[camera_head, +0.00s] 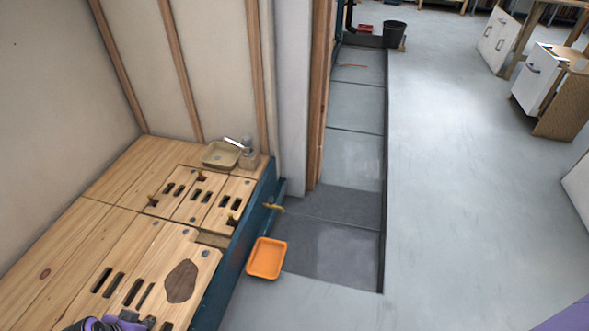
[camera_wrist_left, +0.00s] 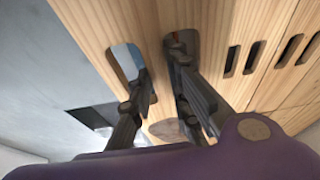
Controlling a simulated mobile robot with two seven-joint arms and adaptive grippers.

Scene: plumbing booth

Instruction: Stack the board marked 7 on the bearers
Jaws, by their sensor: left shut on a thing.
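My left gripper (camera_head: 146,322) is at the bottom left of the head view, low over the boards. In the left wrist view, its fingers (camera_wrist_left: 158,62) reach into two slots of a pale wooden board (camera_wrist_left: 150,22) and are shut on the strip of wood between them. A slotted board with a large dark knot (camera_head: 181,282) lies beside the gripper in the head view. Smaller slotted boards (camera_head: 208,212) lie farther back. I cannot read a 7 on any board or make out separate bearers. My right gripper is not in view.
A tan dish (camera_head: 222,155) and a small bottle (camera_head: 250,159) stand at the back of the wooden deck. An orange tray (camera_head: 267,259) sits beside the deck's blue edge. A dark bucket (camera_head: 394,34) stands far off.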

